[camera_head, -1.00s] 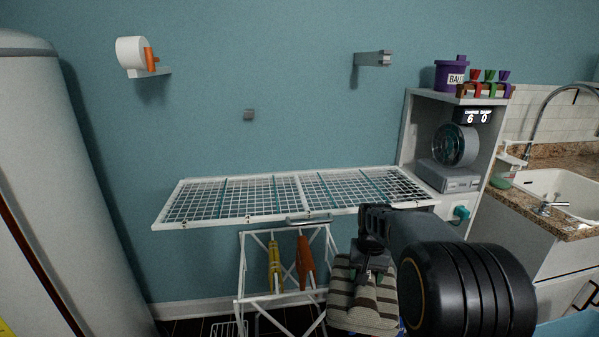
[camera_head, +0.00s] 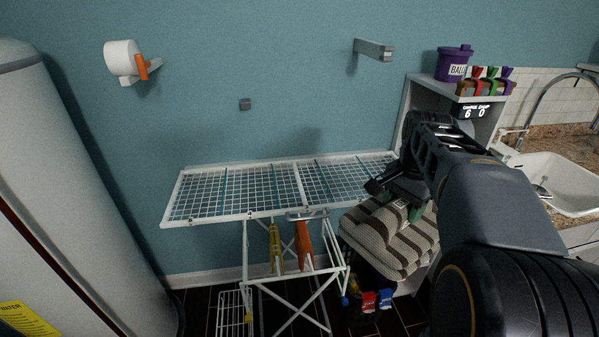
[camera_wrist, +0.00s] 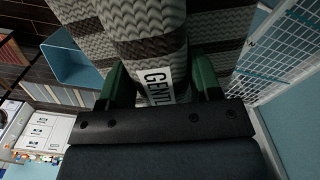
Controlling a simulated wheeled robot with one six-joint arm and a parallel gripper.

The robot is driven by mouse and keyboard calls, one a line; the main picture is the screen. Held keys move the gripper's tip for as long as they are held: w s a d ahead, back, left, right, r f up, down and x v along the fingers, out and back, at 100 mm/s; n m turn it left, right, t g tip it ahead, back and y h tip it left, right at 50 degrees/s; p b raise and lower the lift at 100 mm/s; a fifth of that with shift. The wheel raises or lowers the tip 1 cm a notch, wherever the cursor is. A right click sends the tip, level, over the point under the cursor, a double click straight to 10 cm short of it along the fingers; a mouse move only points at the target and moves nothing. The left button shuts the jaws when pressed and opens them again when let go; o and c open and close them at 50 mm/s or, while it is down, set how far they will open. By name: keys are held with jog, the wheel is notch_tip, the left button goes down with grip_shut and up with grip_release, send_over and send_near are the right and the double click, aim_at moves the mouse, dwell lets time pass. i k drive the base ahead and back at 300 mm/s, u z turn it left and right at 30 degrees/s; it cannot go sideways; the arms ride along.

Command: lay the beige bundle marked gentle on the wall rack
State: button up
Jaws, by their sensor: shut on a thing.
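The beige bundle (camera_head: 385,240) is a knitted fold with dark brown stripes. My gripper (camera_head: 408,205) is shut on its top and it hangs below the jaws, in front of the right end of the wall rack. In the wrist view, the bundle (camera_wrist: 150,45) sits between the green fingers of my gripper (camera_wrist: 160,90), and a white label reading "GENTL" shows. The wall rack (camera_head: 250,213) is a white frame with a wire grid, folded out flat from the teal wall and empty where I see it. My arm hides its right end.
A white folding stand (camera_head: 290,287) with yellow and orange cloths is under the rack. A shelf unit with a purple tub (camera_head: 453,64) and a peg holder (camera_head: 485,88) stands right, beside a sink (camera_head: 560,180). Red and blue packets (camera_head: 370,300) lie on the floor.

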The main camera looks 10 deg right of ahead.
aim_at(331, 183)
jog(key=i, duration=0.85)
